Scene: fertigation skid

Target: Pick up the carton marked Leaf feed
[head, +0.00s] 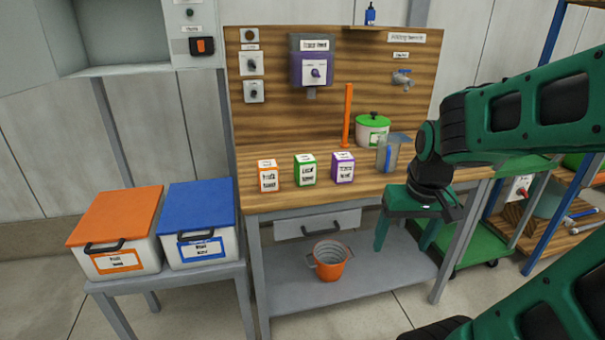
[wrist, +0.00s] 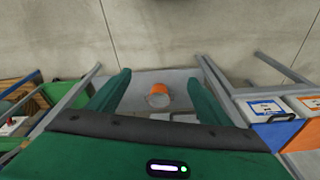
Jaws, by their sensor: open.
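Three small cartons stand upright in a row on the wooden bench. The middle one, white with green edges, appears to be the Leaf feed carton (head: 305,170), though its small label is hard to read. An orange-edged carton (head: 268,176) stands to its left and a purple-edged carton (head: 342,167) to its right. My gripper (head: 403,240) is open and empty, pointing down in front of the bench's right part, to the right of the cartons and apart from them. In the wrist view its two green fingers (wrist: 150,92) are spread, and no carton shows between them.
A clear jug (head: 388,155), a green-lidded pot (head: 372,130) and an upright orange bar (head: 347,115) stand right of and behind the cartons. An orange bucket (head: 330,263) sits on the lower shelf. Orange-lidded (head: 115,215) and blue-lidded (head: 197,207) bins stand left. Bench space before the cartons is clear.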

